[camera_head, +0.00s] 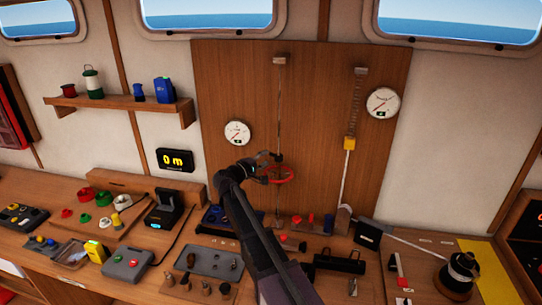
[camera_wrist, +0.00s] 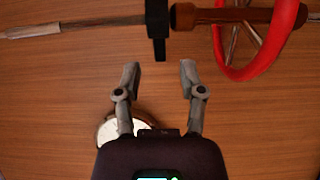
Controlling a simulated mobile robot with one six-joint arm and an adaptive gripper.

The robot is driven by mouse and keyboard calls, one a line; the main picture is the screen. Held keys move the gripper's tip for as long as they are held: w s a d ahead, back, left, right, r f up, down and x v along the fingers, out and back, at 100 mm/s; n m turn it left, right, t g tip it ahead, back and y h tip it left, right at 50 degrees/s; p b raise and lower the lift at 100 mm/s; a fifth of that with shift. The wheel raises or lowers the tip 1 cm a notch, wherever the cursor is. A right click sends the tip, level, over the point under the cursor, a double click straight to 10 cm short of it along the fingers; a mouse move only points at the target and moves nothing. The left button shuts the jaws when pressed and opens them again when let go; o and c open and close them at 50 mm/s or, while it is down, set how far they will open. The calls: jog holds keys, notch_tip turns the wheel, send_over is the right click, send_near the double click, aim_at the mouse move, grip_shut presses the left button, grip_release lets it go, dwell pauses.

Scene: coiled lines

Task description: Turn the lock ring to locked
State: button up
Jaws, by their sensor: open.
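In the wrist view a dark ring with a short tab, likely the lock ring (camera_wrist: 157,22), sits around a rod beside a brown hub. The red handwheel (camera_wrist: 262,70) is to its right, partly cut off by the frame. My gripper (camera_wrist: 159,66) is open and empty. Its two fingertips lie just short of the tab, one to each side, with no visible contact. In the head view my gripper (camera_head: 270,156) is at the red handwheel (camera_head: 280,175) on the vertical rod (camera_head: 279,110). The lock ring cannot be made out there, and no locked mark is readable.
The wooden wall panel (camera_head: 320,80) is close behind. A round gauge (camera_head: 237,133) is left of the rod, and a yellow slider (camera_head: 349,143) on a scale is to the right. The bench below holds a grey tray (camera_head: 209,264) and many small parts.

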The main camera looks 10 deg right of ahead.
aim_at(271, 155)
jog(key=shift+x, duration=2.15)
grip_shut()
